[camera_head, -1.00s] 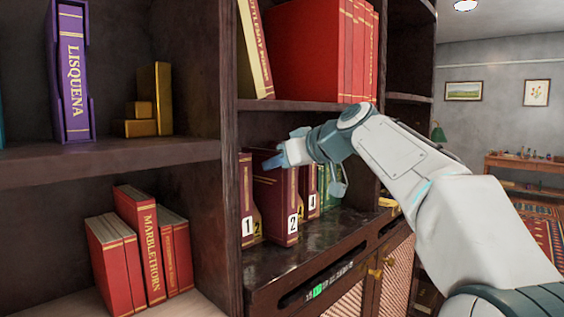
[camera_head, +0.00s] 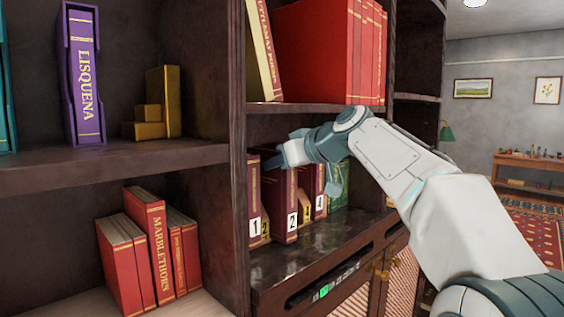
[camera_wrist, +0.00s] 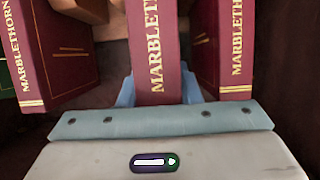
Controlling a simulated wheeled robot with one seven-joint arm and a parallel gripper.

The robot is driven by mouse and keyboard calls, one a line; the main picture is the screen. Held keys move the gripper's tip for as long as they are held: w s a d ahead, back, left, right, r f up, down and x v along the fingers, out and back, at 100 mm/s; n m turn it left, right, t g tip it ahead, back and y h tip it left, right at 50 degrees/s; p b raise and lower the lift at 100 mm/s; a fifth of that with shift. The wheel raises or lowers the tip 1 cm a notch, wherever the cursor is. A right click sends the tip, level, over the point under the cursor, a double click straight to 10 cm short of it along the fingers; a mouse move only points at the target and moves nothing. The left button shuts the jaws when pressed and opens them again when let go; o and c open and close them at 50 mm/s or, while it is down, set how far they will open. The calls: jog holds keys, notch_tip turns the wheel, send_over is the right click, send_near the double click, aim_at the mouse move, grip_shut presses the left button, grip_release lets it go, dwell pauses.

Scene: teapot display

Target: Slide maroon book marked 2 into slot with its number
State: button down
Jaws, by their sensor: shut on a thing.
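The maroon book marked 2 (camera_head: 281,205) stands upright in the lower shelf bay, spine facing out. My gripper (camera_head: 292,155) is shut on its upper part, and the wrist view shows the gold-lettered spine (camera_wrist: 157,50) between my two blue fingers. The maroon book marked 1 (camera_head: 253,200) stands to its left. Low gold numbered dividers stand on either side: the left divider (camera_head: 265,229) seems to read 2, and the right divider (camera_head: 304,208) is too small to read surely. How deep book 2 sits is hard to tell.
A maroon book marked 4 (camera_head: 320,190) and a green book (camera_head: 340,185) stand to the right. The dark shelf ledge (camera_head: 320,240) in front is bare. An upper shelf board (camera_head: 310,106) is close above my gripper.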

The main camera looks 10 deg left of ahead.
jog(key=shift+w+a+r+p, duration=0.1)
jog(key=shift+w+a+p, duration=0.45)
jog(key=shift+a, duration=0.2)
jog(key=shift+w+a+p, duration=0.45)
jog(key=shift+w+a, duration=0.1)
jog(key=shift+a, duration=0.15)
jog(key=c, duration=1)
grip_release()
jog(key=shift+o, duration=0.2)
jog(key=b+v, duration=0.3)
jog(key=v, duration=1)
jog(key=shift+s+d, duration=0.25)
jog(key=s+d+f+m+g+h, duration=0.1)
jog(key=s+d+f+m+h, duration=0.2)
jog(key=f, duration=1.1)
jog(key=s+d+f+m+g+h, duration=0.2)
jog(key=s+d+f+m+h, duration=0.2)
jog(key=s+d+f, duration=0.4)
jog(key=s+d+f+m+g+h, duration=0.2)
jog(key=s+d+f, duration=0.4)
jog(key=s+f, duration=0.9)
notch_tip(320, 180, down, 5)
jog(key=shift+s+f+m+h, duration=0.2)
jog(key=shift+f+m+h, duration=0.05)
jog(key=shift+m+h, duration=0.55)
